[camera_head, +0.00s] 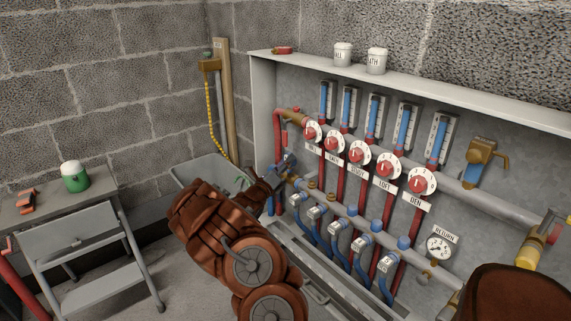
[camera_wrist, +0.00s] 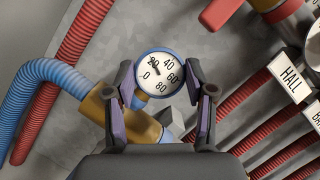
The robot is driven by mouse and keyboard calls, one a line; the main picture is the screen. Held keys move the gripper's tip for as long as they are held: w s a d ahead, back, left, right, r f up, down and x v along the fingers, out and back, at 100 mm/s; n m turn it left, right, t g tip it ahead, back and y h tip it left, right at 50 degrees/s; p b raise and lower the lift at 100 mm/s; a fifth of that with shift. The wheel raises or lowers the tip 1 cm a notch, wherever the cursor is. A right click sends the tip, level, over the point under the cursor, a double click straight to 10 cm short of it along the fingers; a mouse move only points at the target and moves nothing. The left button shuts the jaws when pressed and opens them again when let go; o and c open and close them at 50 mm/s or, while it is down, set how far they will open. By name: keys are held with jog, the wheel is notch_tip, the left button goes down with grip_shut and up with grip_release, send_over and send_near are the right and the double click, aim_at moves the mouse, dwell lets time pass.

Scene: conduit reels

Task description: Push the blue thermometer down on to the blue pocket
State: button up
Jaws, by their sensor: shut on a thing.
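The blue thermometer (camera_wrist: 158,70) has a round white dial with a blue rim. In the wrist view it sits between the two fingers of my gripper (camera_wrist: 164,84), which is shut on it. Behind and below the dial is a brass fitting (camera_wrist: 145,124) with blue at its lower end; the blue pocket itself is mostly hidden by the dial and fingers. I cannot tell whether the thermometer touches it. In the head view my gripper (camera_head: 283,170) is at the left end of the manifold, and the thermometer is not clearly visible there.
A ribbed blue hose (camera_wrist: 47,70) and red pipes run close to my gripper. Red valve dials (camera_head: 388,166) and a RETURN gauge (camera_head: 438,247) line the cabinet to the right. A grey step stool (camera_head: 85,238) stands at the left.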

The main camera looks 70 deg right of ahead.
jog(key=shift+f, duration=0.1)
dwell(0.5)
jog(key=o, duration=1.3)
jog(key=shift+a, duration=0.1)
jog(key=v, duration=1.1)
jog(key=shift+w+a+f, duration=0.1)
jog(key=shift+a, duration=0.3)
